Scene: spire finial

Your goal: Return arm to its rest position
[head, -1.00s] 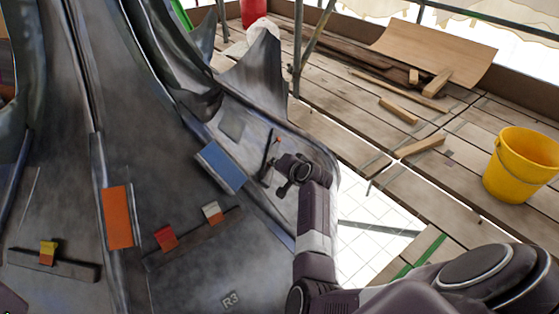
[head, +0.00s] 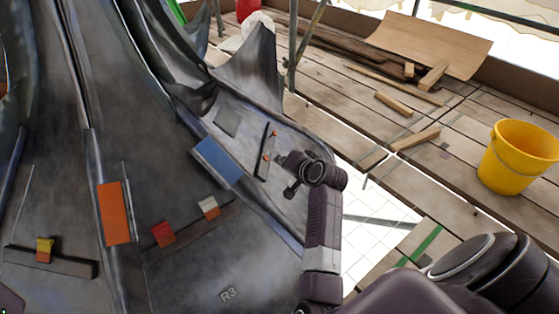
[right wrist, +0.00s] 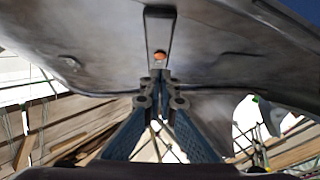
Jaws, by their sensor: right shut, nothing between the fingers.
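My right arm reaches up from the lower right over the dark metal spire finial (head: 255,262). My right gripper (head: 280,160) points left in the head view, just right of a narrow dark strip (head: 266,152) with small orange spots. In the right wrist view, the gripper's fingers (right wrist: 160,78) are shut with nothing between them. The strip (right wrist: 159,30) shows just beyond the fingertips there, with one orange spot. The gripper appears apart from the strip. My left gripper is not in view.
A blue block (head: 218,162), an orange block (head: 115,213) and small red (head: 163,234) and white-tan (head: 209,207) blocks sit on the finial. A yellow bucket (head: 517,158), loose timber (head: 395,103) and a curved board (head: 430,45) are on the plank deck. Scaffold poles stand behind.

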